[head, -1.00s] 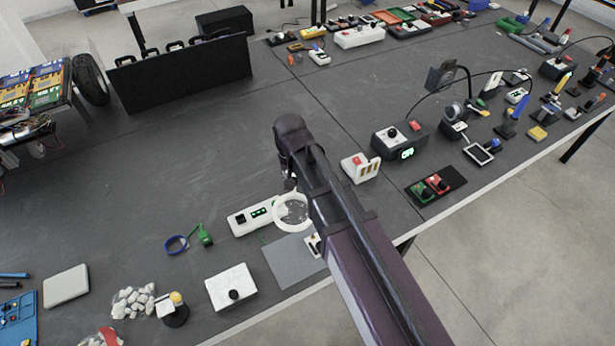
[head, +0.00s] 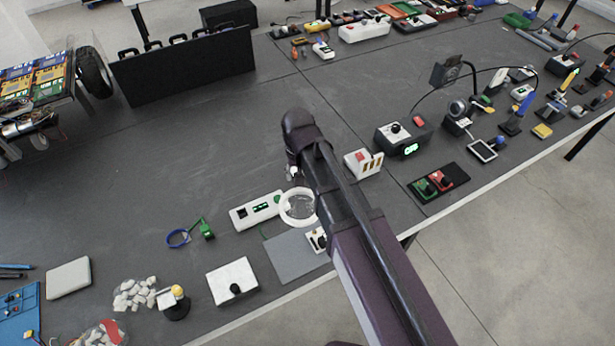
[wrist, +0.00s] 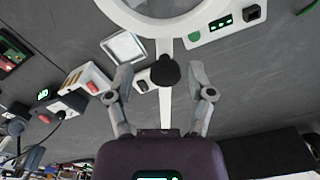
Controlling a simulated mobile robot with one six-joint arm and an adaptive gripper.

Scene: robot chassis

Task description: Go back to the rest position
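My gripper (wrist: 161,70) is open in the wrist view, its two grey fingers well apart. A black round knob (wrist: 166,73) shows between the fingers, clear of both; I cannot tell how far below them it is. A white ring magnifier (wrist: 205,17) with a white stem lies beyond the fingertips, and it also shows in the head view (head: 284,211) beside my arm. In the head view my dark purple arm reaches over the table's front edge and hides most of the gripper.
The dark table (head: 190,140) has clear room left of my arm. A white panel with green displays (head: 256,211), a grey mat (head: 293,259) and a white box with a black knob (head: 232,281) lie near. A black timer box (head: 403,137) and a white slotted block (head: 363,163) stand right.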

